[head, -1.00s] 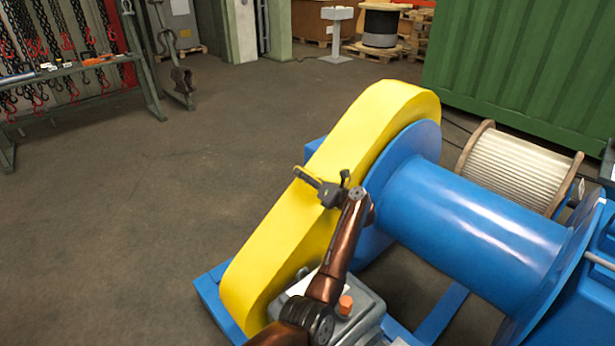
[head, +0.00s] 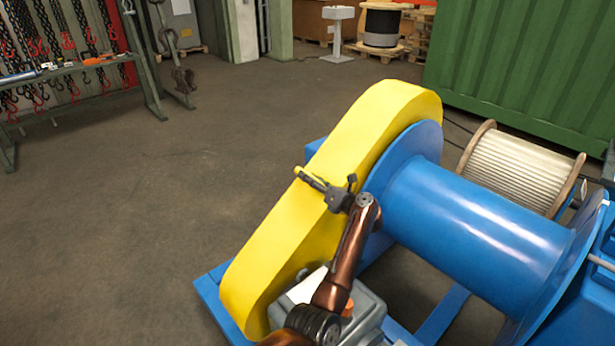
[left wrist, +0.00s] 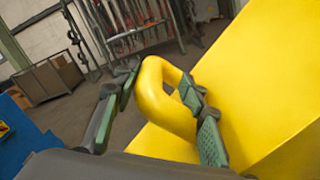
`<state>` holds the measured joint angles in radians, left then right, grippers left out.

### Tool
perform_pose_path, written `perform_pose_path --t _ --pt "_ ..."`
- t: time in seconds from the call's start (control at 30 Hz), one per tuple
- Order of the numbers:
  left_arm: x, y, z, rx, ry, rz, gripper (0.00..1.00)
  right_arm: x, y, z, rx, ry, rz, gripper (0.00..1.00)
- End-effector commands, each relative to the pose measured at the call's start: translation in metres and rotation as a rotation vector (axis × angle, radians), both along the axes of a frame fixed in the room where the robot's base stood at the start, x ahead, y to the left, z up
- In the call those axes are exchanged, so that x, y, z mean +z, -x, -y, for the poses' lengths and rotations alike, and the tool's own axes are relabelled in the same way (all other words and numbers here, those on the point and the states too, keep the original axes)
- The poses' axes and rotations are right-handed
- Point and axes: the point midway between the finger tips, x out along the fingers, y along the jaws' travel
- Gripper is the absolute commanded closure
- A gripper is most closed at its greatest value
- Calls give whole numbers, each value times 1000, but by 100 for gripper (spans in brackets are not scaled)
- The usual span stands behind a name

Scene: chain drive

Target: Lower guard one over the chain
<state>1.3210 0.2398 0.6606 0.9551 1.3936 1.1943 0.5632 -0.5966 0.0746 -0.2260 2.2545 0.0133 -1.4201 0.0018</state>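The yellow guard (head: 330,195) is a long rounded cover, standing tilted along the left side of the blue drum. It hides whatever lies under it; no chain shows. In the left wrist view the guard's broad yellow face (left wrist: 265,75) fills the right side, with a looped yellow handle (left wrist: 155,100) on it. My right gripper is not in view.
The blue drum (head: 480,225) is close on the right of my left arm. A grey box (head: 365,310) sits low beside the guard. A cable reel (head: 520,170) and green container (head: 530,70) stand behind. The floor at left is clear up to a chain rack (head: 75,70).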

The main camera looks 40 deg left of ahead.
Motion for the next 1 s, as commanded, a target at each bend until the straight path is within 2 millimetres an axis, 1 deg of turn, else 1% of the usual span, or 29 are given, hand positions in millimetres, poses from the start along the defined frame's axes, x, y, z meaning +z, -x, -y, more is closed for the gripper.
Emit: perform_pose_path --t 0.03,0.2,0.3,0.43,0.63,1.0 --pt "-2 -1 14 -7 2 0 63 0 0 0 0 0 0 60" --pt "-1 1 51 -9 3 1 63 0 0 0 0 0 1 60" --pt "-1 2 71 -9 3 0 63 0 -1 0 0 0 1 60" --pt "0 3 89 -8 2 0 63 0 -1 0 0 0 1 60" --pt "1 5 102 -6 0 0 63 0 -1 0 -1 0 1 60" --pt "1 5 102 -5 0 1 63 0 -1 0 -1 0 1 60"
